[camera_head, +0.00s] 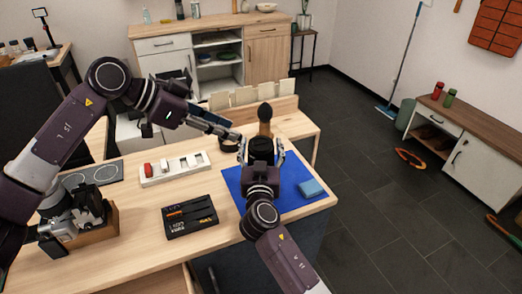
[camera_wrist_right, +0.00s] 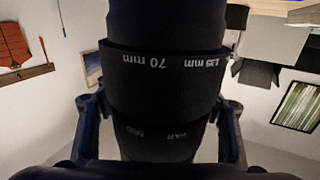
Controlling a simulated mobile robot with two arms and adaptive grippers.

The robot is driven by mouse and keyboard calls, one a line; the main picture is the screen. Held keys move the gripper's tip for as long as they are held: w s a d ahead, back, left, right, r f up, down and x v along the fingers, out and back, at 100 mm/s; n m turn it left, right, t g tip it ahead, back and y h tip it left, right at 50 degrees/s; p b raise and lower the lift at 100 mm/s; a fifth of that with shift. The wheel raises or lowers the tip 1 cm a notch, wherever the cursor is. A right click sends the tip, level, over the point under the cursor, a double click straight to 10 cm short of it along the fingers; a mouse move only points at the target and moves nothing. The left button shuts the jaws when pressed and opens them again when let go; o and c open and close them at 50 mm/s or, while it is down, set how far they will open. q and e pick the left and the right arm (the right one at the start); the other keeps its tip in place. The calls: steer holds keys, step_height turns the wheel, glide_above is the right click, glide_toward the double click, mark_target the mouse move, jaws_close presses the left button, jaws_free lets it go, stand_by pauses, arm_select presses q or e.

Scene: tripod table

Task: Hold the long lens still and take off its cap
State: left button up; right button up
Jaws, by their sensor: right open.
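The long lens (camera_head: 260,147) is black and stands at the blue mat, seen from above in the head view. In the right wrist view the lens (camera_wrist_right: 160,85) fills the middle, with white markings such as 70 mm. My right gripper (camera_head: 262,158) is open, with a finger on each side of the lens; contact cannot be told. My left gripper (camera_head: 236,134) is above the table, just left of the lens; its finger gap is unclear. I cannot make out the cap separately on the lens.
A dark round thing (camera_head: 229,144) is below the left fingertips. A brown-handled brush (camera_head: 265,122) stands behind the lens. A blue cloth (camera_head: 312,188) lies on the blue mat (camera_head: 290,203). A black tray (camera_head: 190,217), a white tray (camera_head: 175,170) and a camera (camera_head: 88,208) are leftward.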

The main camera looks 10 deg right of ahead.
jaws_close()
stand_by(0.5)
stand_by(0.4)
